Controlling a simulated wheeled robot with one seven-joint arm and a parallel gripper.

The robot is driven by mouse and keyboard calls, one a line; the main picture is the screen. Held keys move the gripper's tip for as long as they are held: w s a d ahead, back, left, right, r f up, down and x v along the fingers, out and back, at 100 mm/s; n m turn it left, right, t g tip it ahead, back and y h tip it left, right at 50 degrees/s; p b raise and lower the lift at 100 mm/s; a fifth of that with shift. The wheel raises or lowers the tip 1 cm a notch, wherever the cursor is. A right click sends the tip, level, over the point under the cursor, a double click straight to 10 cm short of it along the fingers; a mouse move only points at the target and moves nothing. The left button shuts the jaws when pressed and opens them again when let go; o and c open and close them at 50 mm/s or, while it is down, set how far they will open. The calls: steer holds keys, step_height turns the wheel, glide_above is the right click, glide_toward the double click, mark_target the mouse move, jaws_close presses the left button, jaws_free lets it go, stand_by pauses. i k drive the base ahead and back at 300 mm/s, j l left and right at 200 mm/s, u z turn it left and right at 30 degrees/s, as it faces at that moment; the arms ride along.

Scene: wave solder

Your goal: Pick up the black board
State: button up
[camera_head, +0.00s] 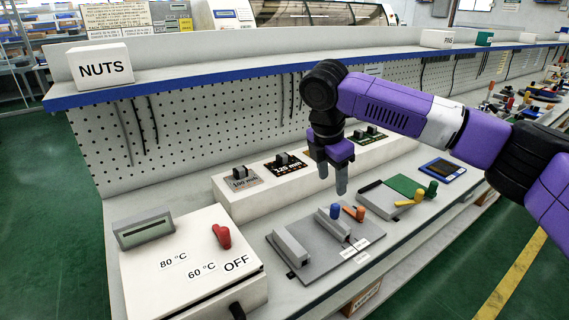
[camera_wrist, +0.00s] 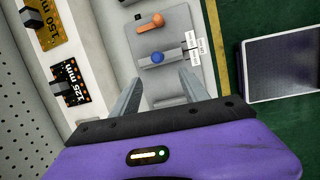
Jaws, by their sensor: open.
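The black board (camera_head: 289,168), marked 125 mm and with a grey-and-black block on it, lies on the raised white ledge (camera_head: 256,208) at the back of the bench. It also shows at the left of the wrist view (camera_wrist: 71,88). A grey 100 mm board (camera_head: 243,182) lies left of it in the head view. An orange 150 mm board (camera_wrist: 45,28) lies beyond it in the wrist view. My gripper (camera_head: 332,178) is open and empty, pointing down in front of the ledge. In the wrist view its fingers (camera_wrist: 158,92) are apart, right of the black board.
A grey fixture (camera_head: 292,272) with blue and orange knobs (camera_head: 336,211) lies on the bench near my gripper. A white control box (camera_head: 190,290) with a red knob stands front left. A perforated panel (camera_head: 200,130) and overhead shelf (camera_head: 220,70) bound the back.

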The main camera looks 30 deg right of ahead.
mark_target(284, 164)
steer(key=i, duration=1)
